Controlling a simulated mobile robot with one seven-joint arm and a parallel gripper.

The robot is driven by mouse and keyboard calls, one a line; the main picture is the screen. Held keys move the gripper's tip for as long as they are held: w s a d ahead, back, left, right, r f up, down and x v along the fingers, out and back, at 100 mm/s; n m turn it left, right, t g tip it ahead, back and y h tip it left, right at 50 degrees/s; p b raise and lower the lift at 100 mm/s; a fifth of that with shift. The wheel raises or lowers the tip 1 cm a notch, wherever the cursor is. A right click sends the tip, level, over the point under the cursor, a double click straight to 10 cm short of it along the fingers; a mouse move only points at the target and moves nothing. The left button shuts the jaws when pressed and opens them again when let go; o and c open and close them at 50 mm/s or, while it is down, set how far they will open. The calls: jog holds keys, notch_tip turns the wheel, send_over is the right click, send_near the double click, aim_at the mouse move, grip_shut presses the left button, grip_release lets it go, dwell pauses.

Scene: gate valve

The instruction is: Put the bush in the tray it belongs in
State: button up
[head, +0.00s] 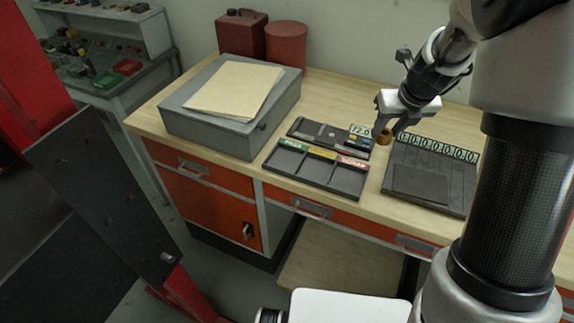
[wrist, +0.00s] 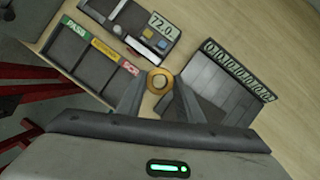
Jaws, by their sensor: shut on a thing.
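The bush (head: 383,140) is a small brass-coloured round piece. My gripper (head: 385,131) is shut on it and holds it over the bench, between the three-compartment tray and the dark panel. In the wrist view the bush (wrist: 159,80) sits between the two fingertips (wrist: 160,88). The dark tray (head: 315,183) has three compartments with green, yellow and red labels; green reads PASS, the others are too small to read surely. In the wrist view the tray (wrist: 87,65) lies left of the bush, and its compartments look empty.
A gauge (head: 327,132) with a display reading 72.0 lies behind the tray. A dark panel (head: 428,180) with a row of zeros lies to the right. A grey box (head: 225,125) with a folder stands left. Red cans stand behind it.

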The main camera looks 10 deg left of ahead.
jog(key=a+f+n+g+y+b, duration=0.15)
jog(key=a+n+b, duration=0.4)
jog(key=a, duration=1.95)
jog(key=shift+n+t+y, duration=0.25)
jog(key=shift+n+y, duration=0.1)
jog(key=shift+a+f+b, duration=0.2)
jog(key=shift+f+b, duration=0.1)
jog(key=shift+f, duration=4.6)
jog(key=shift+f, duration=0.2)
jog(key=o, duration=1.3)
jog(key=shift+c, duration=0.2)
